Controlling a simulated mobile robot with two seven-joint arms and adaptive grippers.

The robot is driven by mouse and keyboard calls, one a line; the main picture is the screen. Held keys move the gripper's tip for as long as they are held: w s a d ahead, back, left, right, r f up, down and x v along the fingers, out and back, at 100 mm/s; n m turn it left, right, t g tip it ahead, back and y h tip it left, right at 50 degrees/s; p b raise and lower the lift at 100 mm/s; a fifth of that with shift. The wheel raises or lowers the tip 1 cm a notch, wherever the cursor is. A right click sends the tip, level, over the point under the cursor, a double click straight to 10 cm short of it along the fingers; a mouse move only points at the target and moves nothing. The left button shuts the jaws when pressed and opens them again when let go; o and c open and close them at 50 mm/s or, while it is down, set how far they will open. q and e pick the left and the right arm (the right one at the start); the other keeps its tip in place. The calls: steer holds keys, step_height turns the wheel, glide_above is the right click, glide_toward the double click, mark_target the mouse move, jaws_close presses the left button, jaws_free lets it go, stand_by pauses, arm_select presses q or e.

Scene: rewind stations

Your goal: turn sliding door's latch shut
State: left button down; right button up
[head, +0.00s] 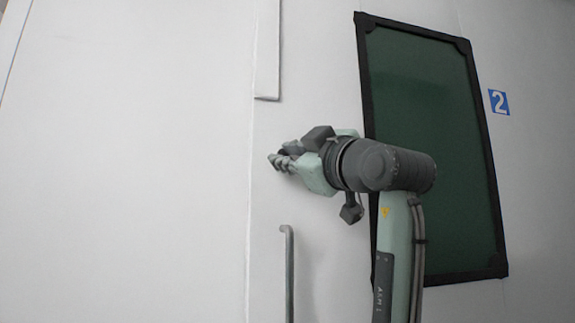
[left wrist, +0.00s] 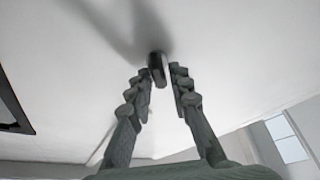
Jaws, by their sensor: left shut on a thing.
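The sliding door (head: 325,260) is a pale panel with a dark green window (head: 430,140) in a black frame. My left gripper (head: 281,163) is at the door's surface, left of the window and above the handle. In the left wrist view, a small dark latch (left wrist: 157,65) stands out from the white surface between the fingertips of my left gripper (left wrist: 162,76). The gripper is shut on the latch. In the head view the latch is hidden behind the fingers. My right gripper is in neither view.
A grey vertical bar handle (head: 289,272) stands on the door below the gripper. A raised pale strip (head: 267,50) runs down from the top, above the gripper. A blue sign with a white 2 (head: 499,102) is right of the window. The wall at left is bare.

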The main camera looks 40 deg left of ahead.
arm_select(q)
steer(key=shift+f+n+g+h+p, duration=0.1)
steer(key=shift+n+g+h+p, duration=0.35)
steer(key=shift+n, duration=1.35)
steer(key=shift+f+n+g+h+p, duration=0.1)
steer(key=shift+n+g+h+p, duration=0.4)
steer(key=shift+n, duration=1.3)
steer(key=shift+n+g+h+p, duration=0.15)
steer(key=shift+n+g, duration=0.6)
steer(key=shift+n, duration=1.05)
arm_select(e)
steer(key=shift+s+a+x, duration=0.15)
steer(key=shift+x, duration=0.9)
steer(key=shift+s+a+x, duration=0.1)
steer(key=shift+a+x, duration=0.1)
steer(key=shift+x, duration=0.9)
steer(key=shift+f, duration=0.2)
arm_select(q)
steer(key=c, duration=1.6)
jaws_free()
steer(key=shift+o, duration=0.2)
